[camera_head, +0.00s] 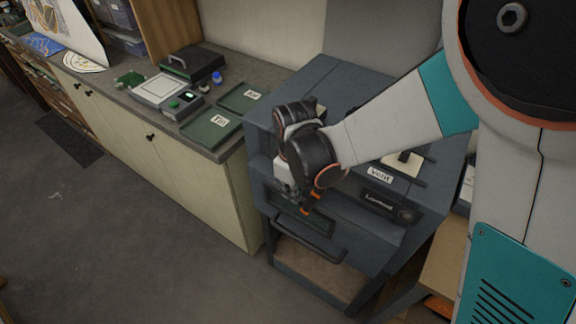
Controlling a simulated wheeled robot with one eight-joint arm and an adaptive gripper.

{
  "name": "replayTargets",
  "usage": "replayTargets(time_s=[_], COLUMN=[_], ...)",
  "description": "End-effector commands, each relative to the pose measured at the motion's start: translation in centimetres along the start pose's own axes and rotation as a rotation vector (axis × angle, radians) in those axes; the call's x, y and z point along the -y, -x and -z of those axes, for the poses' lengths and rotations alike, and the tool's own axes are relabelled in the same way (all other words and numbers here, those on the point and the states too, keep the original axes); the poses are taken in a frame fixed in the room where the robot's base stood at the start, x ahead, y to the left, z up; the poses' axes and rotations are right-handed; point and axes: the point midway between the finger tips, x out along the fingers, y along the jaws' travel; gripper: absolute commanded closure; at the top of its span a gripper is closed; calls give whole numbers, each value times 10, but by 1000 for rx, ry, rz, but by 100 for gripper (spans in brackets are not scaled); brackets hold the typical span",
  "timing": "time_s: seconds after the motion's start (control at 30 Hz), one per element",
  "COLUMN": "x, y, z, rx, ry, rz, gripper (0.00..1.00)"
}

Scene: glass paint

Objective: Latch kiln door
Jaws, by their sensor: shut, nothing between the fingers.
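The kiln (350,82) is a dark blue-grey box right of the middle, on an open stand. Its door is on the front, with a dark window (318,222) and a bar handle (312,243) below it. The door looks close to the front, but I cannot tell whether it is fully shut. My gripper (309,209) is shut and empty, with orange fingertips pointing down just above the handle, in front of the window. I cannot tell whether they touch the door. No latch can be made out; my wrist and forearm cover part of the kiln's top and front.
A dark control panel (388,206) and a "Vent" label (380,175) are on the kiln's right. A cabinet with a grey worktop (120,88) runs along the left, holding green trays (211,129) and a blue-capped jar (217,77). The floor at front left is clear.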

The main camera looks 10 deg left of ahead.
Motion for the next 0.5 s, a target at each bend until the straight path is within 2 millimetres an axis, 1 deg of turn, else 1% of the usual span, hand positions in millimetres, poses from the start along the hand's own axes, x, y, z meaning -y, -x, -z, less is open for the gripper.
replayTargets(time_s=[0.17,0.5], x=[0,0], y=[-2,-2], z=[-8,-9], rx=[0,0], ry=[0,1], rz=[0,0], gripper=[100,100])
